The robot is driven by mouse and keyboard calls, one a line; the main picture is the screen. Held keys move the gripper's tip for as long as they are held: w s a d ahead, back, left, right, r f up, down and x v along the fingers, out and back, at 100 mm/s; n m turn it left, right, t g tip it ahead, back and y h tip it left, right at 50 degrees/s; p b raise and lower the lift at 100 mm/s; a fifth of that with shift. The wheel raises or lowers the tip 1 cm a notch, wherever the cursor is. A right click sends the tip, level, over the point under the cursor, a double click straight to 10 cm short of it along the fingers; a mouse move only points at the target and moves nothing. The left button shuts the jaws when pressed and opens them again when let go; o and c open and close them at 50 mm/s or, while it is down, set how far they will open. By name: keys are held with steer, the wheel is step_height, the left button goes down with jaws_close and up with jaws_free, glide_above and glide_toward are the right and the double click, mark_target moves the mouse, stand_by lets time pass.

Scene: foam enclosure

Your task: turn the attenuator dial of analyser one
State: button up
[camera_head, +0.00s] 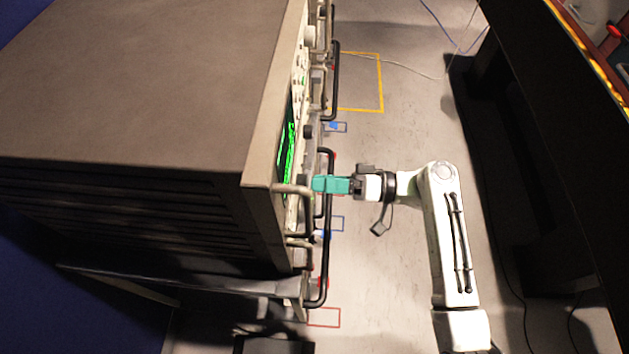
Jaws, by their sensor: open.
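The analyser (262,150) is a large grey-brown cabinet on the left, seen from above at a steep angle. Its front panel faces right and carries a green-lit screen (289,140) and several small knobs and fittings. I cannot tell which of them is the attenuator dial. My gripper (314,184), with teal fingers, is level with the front panel just below the screen, close to its dark knobs. The gap between its fingers does not show clearly at this angle, and contact with a knob cannot be told. The gripper is open.
Black bar handles (328,215) stand out along the front, close around my gripper. A dark bench (560,130) stands on the right. The grey floor between has a yellow taped outline (381,85), a red one (324,317), small blue ones and loose cables.

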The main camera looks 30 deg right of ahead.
steer(key=b+v, duration=0.1)
steer(key=v, duration=0.7)
steer(key=shift+b, duration=0.3)
steer(key=s+a+f+g+h, duration=0.3)
steer(key=s+a+f+g, duration=0.1)
steer(key=f, duration=0.4)
steer(key=s+f+g+h, duration=0.4)
steer(key=s+f+h, duration=0.15)
steer(key=s, duration=0.25)
steer(key=s+d+r+g+h, duration=0.1)
steer(key=s+d+r+h, duration=0.2)
steer(key=s+h, duration=0.2)
steer(key=shift+d+r+g+h, duration=0.2)
steer(key=shift+r+g+h, duration=0.1)
steer(key=shift+h, duration=0.35)
steer(key=shift+c, duration=0.2)
stand_by(0.4)
